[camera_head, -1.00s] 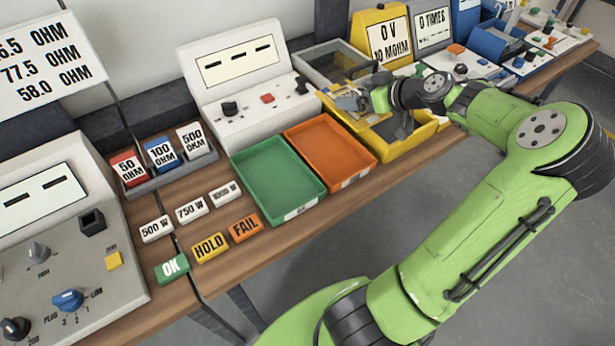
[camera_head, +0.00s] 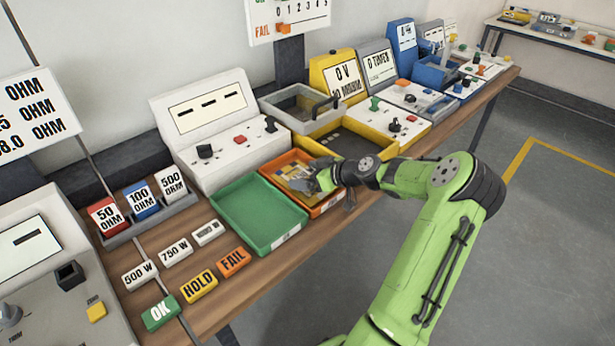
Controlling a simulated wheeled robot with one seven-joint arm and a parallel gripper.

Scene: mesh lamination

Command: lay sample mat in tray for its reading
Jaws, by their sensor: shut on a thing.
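My gripper (camera_head: 312,180) is over the orange tray (camera_head: 326,207), shut on the sample mat (camera_head: 292,173), a flat yellowish piece with grey on it. The mat lies over the inside of the orange tray, within its rim as far as I can see. I cannot tell whether it touches the tray floor. My gripper hides the mat's right part. The green tray (camera_head: 252,218) beside it on the left is empty.
A yellow open tray (camera_head: 385,152) with a dark inside lies right of the orange tray. Behind stand a grey bin (camera_head: 285,108) with a handle and a white meter (camera_head: 205,110) with dashes on its display. OK (camera_head: 160,312), HOLD (camera_head: 199,286) and FAIL (camera_head: 233,262) blocks lie at the front left.

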